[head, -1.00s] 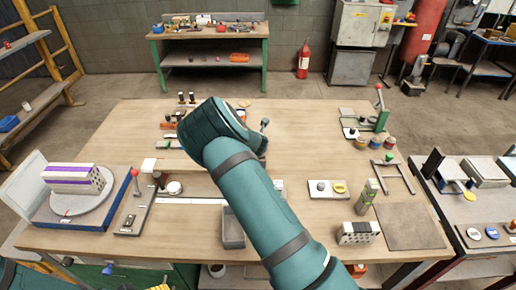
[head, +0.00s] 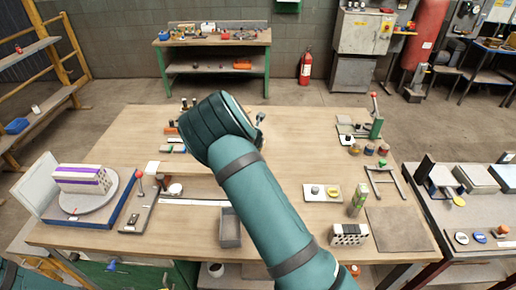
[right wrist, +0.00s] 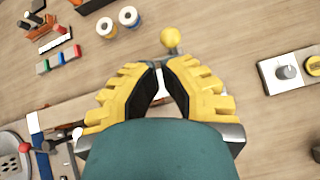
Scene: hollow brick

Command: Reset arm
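My right arm (head: 270,205) reaches over the workbench from the bottom right in the head view. Its wrist is above the bench's middle and hides the gripper there. In the right wrist view my right gripper (right wrist: 159,70) points down at the bench, its yellow fingers with black pads angled toward each other. A narrow gap shows between the tips, with nothing held in it. A yellow ball knob (right wrist: 170,38) shows just beyond the fingertips. My left gripper is not in view; only a teal part of mine shows at the bottom left of the head view.
The wooden bench (head: 300,130) carries a turntable (head: 88,192) with a purple-striped white block (head: 82,179) at left, a grey bin (head: 231,228), a hollow brick (head: 348,235) and a green-and-white carton (head: 358,198). A side table (head: 450,205) stands at right. The bench's upper middle is fairly clear.

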